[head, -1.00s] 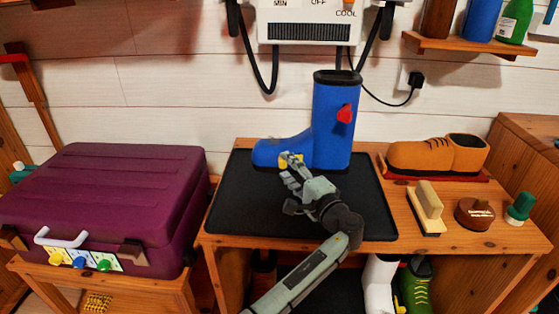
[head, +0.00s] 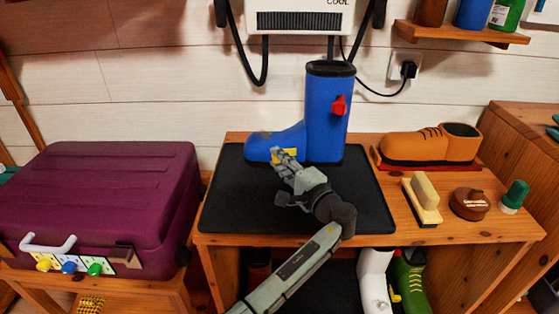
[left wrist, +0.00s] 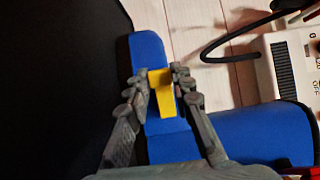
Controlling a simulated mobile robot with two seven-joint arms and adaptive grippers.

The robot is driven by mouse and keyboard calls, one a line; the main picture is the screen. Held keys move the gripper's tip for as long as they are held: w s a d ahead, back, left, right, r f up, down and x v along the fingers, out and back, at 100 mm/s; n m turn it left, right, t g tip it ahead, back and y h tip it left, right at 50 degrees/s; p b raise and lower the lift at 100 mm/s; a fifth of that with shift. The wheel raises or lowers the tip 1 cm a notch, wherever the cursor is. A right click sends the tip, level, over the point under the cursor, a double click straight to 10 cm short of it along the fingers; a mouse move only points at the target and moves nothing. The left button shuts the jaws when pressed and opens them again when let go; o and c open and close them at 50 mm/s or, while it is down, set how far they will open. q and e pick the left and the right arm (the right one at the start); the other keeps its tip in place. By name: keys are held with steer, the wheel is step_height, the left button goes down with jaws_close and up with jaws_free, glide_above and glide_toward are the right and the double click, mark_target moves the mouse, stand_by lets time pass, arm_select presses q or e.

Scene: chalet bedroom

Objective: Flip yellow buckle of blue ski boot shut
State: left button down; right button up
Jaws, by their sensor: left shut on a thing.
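The blue ski boot (head: 325,115) stands upright on the black mat (head: 235,205), toe to the left, with a red buckle (head: 339,105) on its shaft. Its yellow buckle (head: 290,152) is on the foot part, partly hidden by my left gripper in the head view. In the left wrist view the yellow buckle (left wrist: 161,92) lies between the two fingers of my left gripper (left wrist: 160,85), across the blue foot. My left gripper is closed in on the buckle. My right gripper is not in view.
A brown shoe (head: 430,145), a brush (head: 424,196), a round brown tin (head: 470,203) and a green-capped bottle (head: 514,196) stand right of the mat. A purple suitcase (head: 105,200) is at the left. A heater (head: 305,18) hangs above the boot.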

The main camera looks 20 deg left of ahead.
arm_select(q)
steer(key=shift+a+r+t+p, duration=0.1)
steer(key=shift+a+t+p, duration=0.1)
steer(key=shift+t+p, duration=0.1)
steer(key=shift+w+a+m+t+h+p, duration=0.1)
steer(key=shift+a+m+t+h+p, duration=0.2)
steer(key=shift+m+h, duration=0.35)
steer(key=shift+w+m+t+h, duration=0.2)
steer(key=shift+m+t+h, duration=0.25)
steer(key=shift+t+h, duration=0.1)
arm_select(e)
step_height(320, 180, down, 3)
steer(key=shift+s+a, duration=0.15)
arm_select(q)
steer(key=c, duration=1.3)
jaws_free()
